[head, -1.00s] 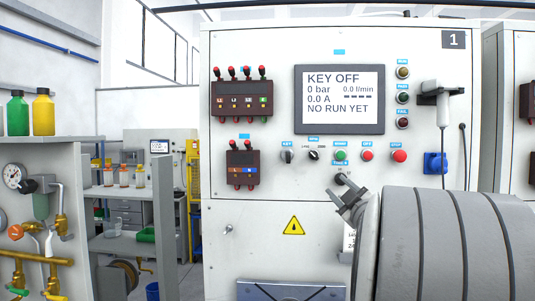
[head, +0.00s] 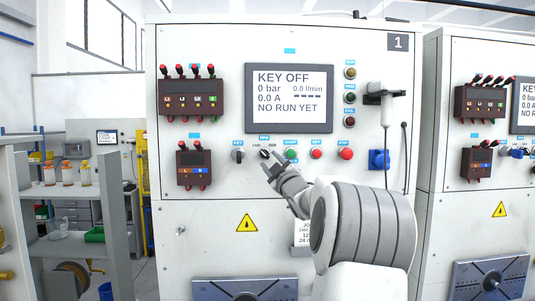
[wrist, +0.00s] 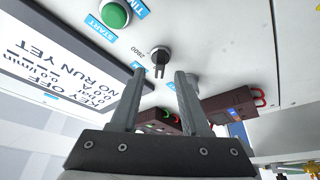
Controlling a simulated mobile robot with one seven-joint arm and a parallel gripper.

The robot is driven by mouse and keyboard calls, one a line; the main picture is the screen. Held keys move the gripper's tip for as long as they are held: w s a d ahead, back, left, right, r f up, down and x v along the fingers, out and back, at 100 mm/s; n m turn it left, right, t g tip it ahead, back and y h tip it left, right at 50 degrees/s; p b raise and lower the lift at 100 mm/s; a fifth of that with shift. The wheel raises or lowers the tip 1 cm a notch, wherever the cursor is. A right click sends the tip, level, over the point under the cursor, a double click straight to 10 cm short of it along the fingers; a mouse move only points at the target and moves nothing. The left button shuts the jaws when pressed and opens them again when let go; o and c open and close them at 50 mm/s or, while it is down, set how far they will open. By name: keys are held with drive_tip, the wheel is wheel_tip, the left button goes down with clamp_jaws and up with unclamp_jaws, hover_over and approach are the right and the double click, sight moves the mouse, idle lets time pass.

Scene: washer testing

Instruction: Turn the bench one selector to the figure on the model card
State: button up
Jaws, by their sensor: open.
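Bench one (head: 225,60) is a white panel marked 1 at its upper right. Its selector (head: 265,154), a small black knob, sits in the row of controls under the display. In the wrist view the selector (wrist: 160,55) is ahead of and between my fingertips, apart from them, with the figure 2800 beside it. My gripper (head: 278,167) is open and empty, close to the selector; its two fingers (wrist: 160,75) show spread in the wrist view. The model card (head: 302,240) hangs below, partly hidden by my arm; its figures are too small and covered to read surely.
The display (head: 290,97) reads KEY OFF and NO RUN YET. A key switch (head: 238,155) is left of the selector; a green start button (head: 291,154) and red buttons (head: 345,153) are right of it. A second bench (head: 450,60) stands at the right.

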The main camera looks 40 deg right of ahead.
sight(266, 156)
drive_tip(key=shift+p+x, duration=0.4)
drive_tip(key=shift+x, duration=1.2)
clamp_jaws()
